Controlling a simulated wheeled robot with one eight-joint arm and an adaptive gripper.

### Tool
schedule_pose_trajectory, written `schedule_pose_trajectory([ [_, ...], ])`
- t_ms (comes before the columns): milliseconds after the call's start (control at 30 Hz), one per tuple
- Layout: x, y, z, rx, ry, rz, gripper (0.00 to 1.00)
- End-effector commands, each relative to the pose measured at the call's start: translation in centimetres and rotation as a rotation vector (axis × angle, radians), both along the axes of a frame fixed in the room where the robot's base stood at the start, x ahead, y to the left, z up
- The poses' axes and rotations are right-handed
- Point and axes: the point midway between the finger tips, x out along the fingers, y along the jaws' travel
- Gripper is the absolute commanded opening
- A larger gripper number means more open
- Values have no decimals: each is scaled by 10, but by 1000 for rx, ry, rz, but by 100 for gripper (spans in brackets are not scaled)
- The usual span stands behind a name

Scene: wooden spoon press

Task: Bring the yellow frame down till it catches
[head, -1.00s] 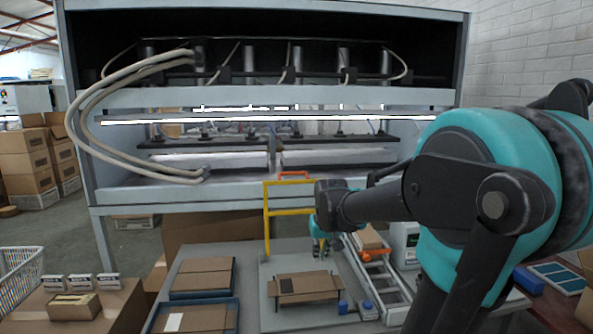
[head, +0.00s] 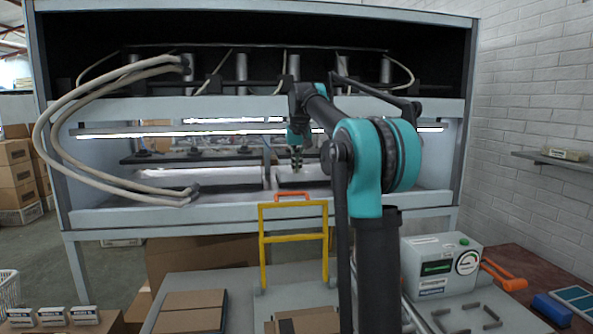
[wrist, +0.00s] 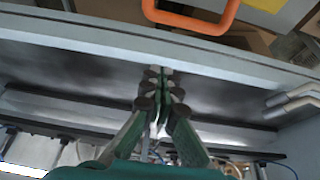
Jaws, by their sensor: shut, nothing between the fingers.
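The yellow frame (head: 262,245) stands upright at the back of the grey table, in front of the press. It has two posts, a top bar and a middle bar. An orange handle (head: 292,195) sits on its top bar; it also shows at the top of the wrist view (wrist: 190,24), with a bit of yellow (wrist: 266,4) beside it. My gripper (head: 296,166) is above the handle in the head view, against the press opening, fingers pointing down. In the wrist view the fingers (wrist: 165,72) are together and empty, apart from the handle.
The large press (head: 130,216) spans the back, with its front ledge close to my fingers and pale hoses (head: 50,140) at left. Flat cardboard (head: 192,308) lies on the table. A grey box with a green button (head: 440,258) stands at right, my arm partly between it and the frame.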

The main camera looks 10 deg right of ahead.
Motion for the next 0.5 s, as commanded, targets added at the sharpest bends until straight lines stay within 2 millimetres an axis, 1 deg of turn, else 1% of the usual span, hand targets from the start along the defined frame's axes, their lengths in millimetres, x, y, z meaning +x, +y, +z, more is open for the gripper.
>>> schedule_pose_trajectory([
  [33,4,0,-9,0,0,0,0],
  [100,9,0,-22,0,0,0,0],
  [367,28,0,-70,0,0,0,0],
  [400,29,0,-75,0,0,0,0],
  [500,11,0,-73,0,0,0,0],
])
